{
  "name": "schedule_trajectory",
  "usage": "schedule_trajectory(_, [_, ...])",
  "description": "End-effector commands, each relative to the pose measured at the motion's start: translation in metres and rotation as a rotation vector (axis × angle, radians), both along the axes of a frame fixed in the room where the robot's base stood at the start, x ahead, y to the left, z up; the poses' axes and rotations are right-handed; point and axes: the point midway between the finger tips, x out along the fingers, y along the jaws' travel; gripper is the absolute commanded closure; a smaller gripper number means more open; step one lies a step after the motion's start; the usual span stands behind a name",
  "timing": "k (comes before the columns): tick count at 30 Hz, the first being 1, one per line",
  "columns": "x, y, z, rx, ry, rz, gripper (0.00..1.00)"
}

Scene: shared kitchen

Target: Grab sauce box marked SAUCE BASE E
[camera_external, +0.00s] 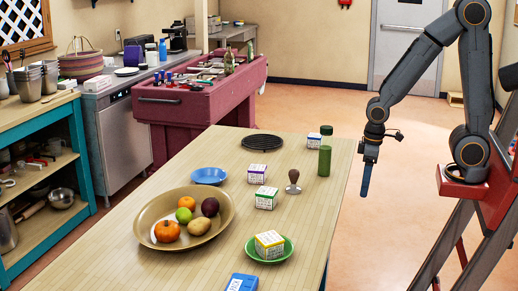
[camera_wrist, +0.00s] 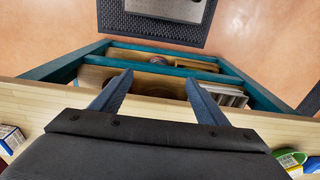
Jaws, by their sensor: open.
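Several small white boxes with coloured markings stand on the wooden table; their lettering is too small to read, so I cannot tell which is SAUCE BASE E. A blue-marked box (camera_external: 313,141) stands at the back right. A yellow-topped box (camera_external: 270,244) sits on a green plate (camera_external: 288,255); it also shows at the right edge of the wrist view (camera_wrist: 289,160). My gripper (camera_external: 365,184) hangs beside the table's right edge, pointing down, open and empty; its fingers (camera_wrist: 159,78) are apart in the wrist view.
A fruit bowl (camera_external: 146,233), blue plate (camera_external: 209,176), black trivet (camera_external: 262,142) and blue item (camera_external: 242,283) are also on the table (camera_external: 307,222).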

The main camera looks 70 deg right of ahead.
Motion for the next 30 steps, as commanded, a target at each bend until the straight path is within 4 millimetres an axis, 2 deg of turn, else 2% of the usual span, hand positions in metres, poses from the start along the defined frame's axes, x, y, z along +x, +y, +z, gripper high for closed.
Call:
schedule_trajectory(6, [0.002, 0.0, 0.044, 0.0, -0.009, 0.0, 0.32])
schedule_trajectory(20, [0.001, 0.0, 0.12, 0.0, -0.005, -0.001, 0.32])
schedule_trajectory(30, [0.049, -0.028, 0.133, 0.008, 0.008, -0.194, 0.32])
